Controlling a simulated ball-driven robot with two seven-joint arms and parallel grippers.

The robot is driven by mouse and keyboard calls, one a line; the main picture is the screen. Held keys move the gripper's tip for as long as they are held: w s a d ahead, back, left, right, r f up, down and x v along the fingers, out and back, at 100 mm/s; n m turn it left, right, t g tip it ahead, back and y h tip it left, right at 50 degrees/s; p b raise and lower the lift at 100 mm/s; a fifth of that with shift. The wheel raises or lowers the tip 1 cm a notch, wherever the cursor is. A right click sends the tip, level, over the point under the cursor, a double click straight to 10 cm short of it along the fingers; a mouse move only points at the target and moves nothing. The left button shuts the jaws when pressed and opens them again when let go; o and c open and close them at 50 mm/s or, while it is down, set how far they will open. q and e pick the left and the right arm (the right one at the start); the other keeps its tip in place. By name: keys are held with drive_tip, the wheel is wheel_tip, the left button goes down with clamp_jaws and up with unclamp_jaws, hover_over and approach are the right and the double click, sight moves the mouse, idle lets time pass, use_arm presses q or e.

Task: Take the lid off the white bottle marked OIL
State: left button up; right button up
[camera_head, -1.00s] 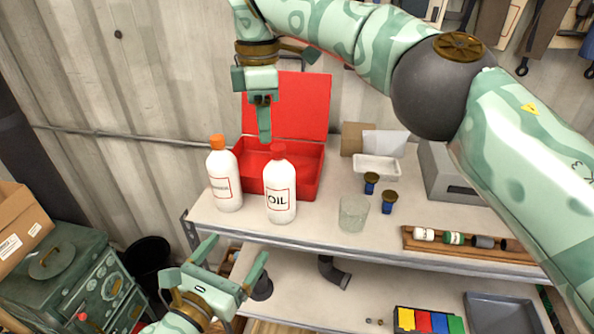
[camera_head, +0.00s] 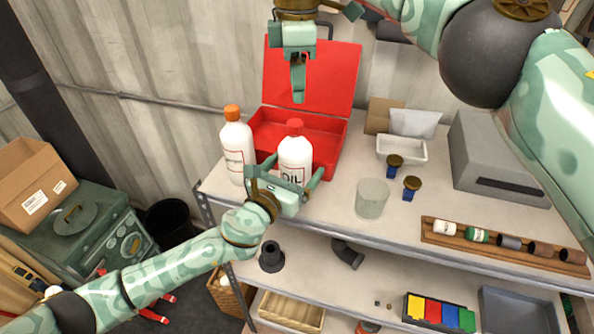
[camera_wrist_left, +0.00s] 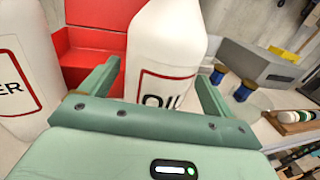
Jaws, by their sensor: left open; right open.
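The white bottle marked OIL (camera_head: 295,155), with its red lid (camera_head: 295,126) on, stands upright on the shelf top in front of the red toolbox. My left gripper (camera_head: 293,172) is open at this bottle, one finger on each side of its body. In the left wrist view the OIL bottle (camera_wrist_left: 165,60) stands between the two fingers; its lid is out of that view. Whether the fingers touch it I cannot tell. My right gripper (camera_head: 298,84) hangs pointing down above the bottle and in front of the open toolbox lid, open and empty.
A second white bottle with an orange lid (camera_head: 237,148) stands just left. The open red toolbox (camera_head: 329,150) is behind. A wooden rack (camera_head: 500,246) lies along the front edge.

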use_arm(q)
drive_tip(key=shift+w+d, duration=0.3)
drive_tip(key=shift+w, duration=0.25)
use_arm(e)
drive_tip(key=shift+s, duration=0.1)
use_arm(q)
drive_tip(key=shift+w, duration=0.5)
use_arm(e)
drive_tip(key=shift+a, duration=0.35)
use_arm(q)
drive_tip(key=shift+w+d, duration=0.15)
use_arm(e)
drive_tip(key=shift+d, duration=0.15)
